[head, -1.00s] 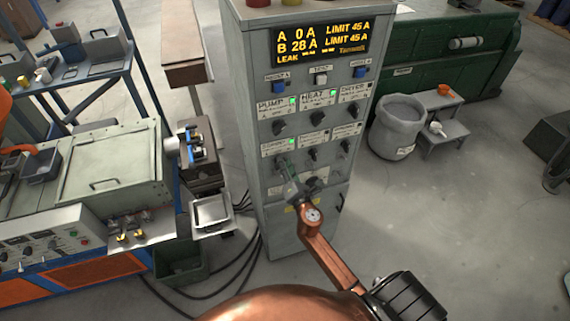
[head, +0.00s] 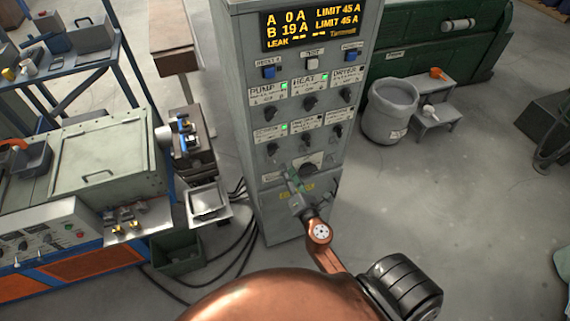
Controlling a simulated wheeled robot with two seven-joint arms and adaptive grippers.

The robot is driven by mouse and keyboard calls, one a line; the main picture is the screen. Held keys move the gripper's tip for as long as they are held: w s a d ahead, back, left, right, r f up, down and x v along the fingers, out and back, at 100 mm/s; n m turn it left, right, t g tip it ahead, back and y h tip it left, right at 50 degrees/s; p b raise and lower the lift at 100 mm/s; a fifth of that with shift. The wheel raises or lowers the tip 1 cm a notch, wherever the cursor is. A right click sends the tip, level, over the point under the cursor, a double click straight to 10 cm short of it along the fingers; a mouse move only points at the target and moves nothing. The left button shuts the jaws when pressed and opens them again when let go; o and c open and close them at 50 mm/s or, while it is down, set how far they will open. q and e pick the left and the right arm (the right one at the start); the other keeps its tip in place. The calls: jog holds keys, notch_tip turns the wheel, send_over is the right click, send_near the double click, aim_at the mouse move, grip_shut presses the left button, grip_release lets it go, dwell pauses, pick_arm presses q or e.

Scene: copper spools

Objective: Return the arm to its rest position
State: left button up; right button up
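My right gripper (head: 294,182) is in front of the lower part of a grey control cabinet (head: 236,120), at the end of my copper-coloured arm. It is seen from behind and above, small and partly hidden by its own body. I cannot tell if its fingers are open or shut, or whether they touch the panel. No held object shows. The lower-left knob (head: 272,150) of the second row stands clear above it. My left arm and gripper are not in view.
The cabinet display (head: 312,27) reads A 0 A, B 19 A, LEAK. Green lamps are lit at PUMP, HEAT and a lower-left switch. A workbench (head: 110,160) stands left. A grey bin (head: 391,110) and step stool (head: 425,120) stand right.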

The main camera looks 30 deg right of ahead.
jog(key=shift+s, duration=0.3)
jog(key=s+f+m+g+y+b, duration=0.1)
jog(key=s+f+m+g+b, duration=0.2)
jog(key=f, duration=1.3)
jog(key=s+f+m+g+b, duration=0.15)
jog(key=s+f+m, duration=0.25)
jog(key=f, duration=1.1)
jog(key=s+f+m+g+y+b, duration=0.1)
jog(key=s+f+m+g+b, duration=0.2)
jog(key=f, duration=1.3)
jog(key=s+a+f+m+g+y+b, duration=0.1)
jog(key=s+f+m+g, duration=0.3)
jog(key=s+f, duration=1)
jog(key=s+a+f+m+g+b, duration=0.2)
jog(key=s+f+m+g+b, duration=0.2)
jog(key=s+f+m, duration=0.4)
jog(key=s+f, duration=0.3)
jog(key=s, duration=0.4)
jog(key=s+f+g, duration=0.1)
jog(key=s+f, duration=0.3)
jog(key=s, duration=0.3)
jog(key=shift+f+m+y, duration=0.25)
jog(key=shift+m+y, duration=0.15)
